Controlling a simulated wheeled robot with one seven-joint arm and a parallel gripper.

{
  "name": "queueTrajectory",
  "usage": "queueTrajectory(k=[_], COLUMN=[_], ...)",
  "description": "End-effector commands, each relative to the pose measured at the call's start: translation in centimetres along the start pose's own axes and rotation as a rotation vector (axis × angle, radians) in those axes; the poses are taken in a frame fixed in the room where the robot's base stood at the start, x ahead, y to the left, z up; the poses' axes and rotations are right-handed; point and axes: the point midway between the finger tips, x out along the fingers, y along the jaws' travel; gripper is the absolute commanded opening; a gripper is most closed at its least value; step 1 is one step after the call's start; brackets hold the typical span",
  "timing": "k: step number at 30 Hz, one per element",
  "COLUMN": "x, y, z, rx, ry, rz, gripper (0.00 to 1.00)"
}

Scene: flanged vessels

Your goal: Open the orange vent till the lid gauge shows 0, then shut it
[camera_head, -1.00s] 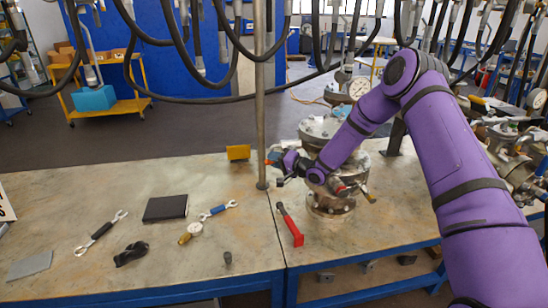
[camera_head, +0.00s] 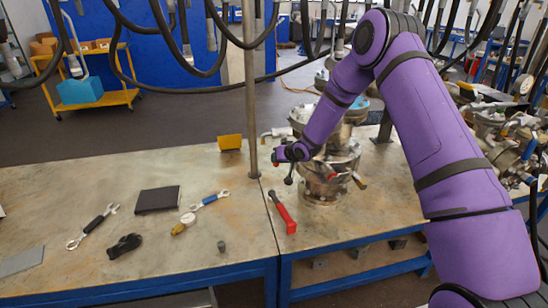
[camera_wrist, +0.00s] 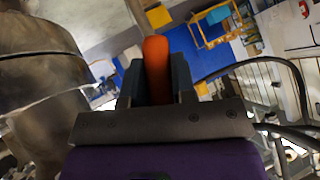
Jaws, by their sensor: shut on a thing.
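In the wrist view my gripper (camera_wrist: 157,85) is shut on an orange handle (camera_wrist: 156,62), which stands upright between the two dark fingers. In the head view my gripper (camera_head: 284,156) is at the left side of the flanged metal vessel (camera_head: 325,190); the orange handle cannot be made out there. The vessel's side (camera_wrist: 40,75) fills the left of the wrist view.
A red-handled tool (camera_head: 283,212) lies in front of the vessel. A thin metal pole (camera_head: 251,100) stands close left of my gripper, with a yellow block (camera_head: 230,142) behind. Wrenches and a black book (camera_head: 158,199) lie on the left table. Hoses hang above.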

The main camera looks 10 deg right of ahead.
Motion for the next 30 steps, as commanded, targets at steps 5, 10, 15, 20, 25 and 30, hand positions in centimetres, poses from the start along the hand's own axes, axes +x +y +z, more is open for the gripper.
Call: queueTrajectory(k=[5, 10, 15, 20, 25, 30], x=[-0.2, -0.4, -0.6, -0.7, -0.7, -0.7], y=[0.9, 1.7, 2.2, 2.5, 2.7, 2.7], z=[0.1, 0.1, 0.1, 0.0, 0.0, 0.0], rx=[-0.097, -0.167, -0.213, -0.235, -0.242, -0.243], ry=[-0.027, -0.047, -0.059, -0.065, -0.068, -0.068], rz=[0.096, 0.167, 0.212, 0.235, 0.244, 0.244], gripper=[0.0, 0.0, 0.0, 0.0, 0.0, 0.0])
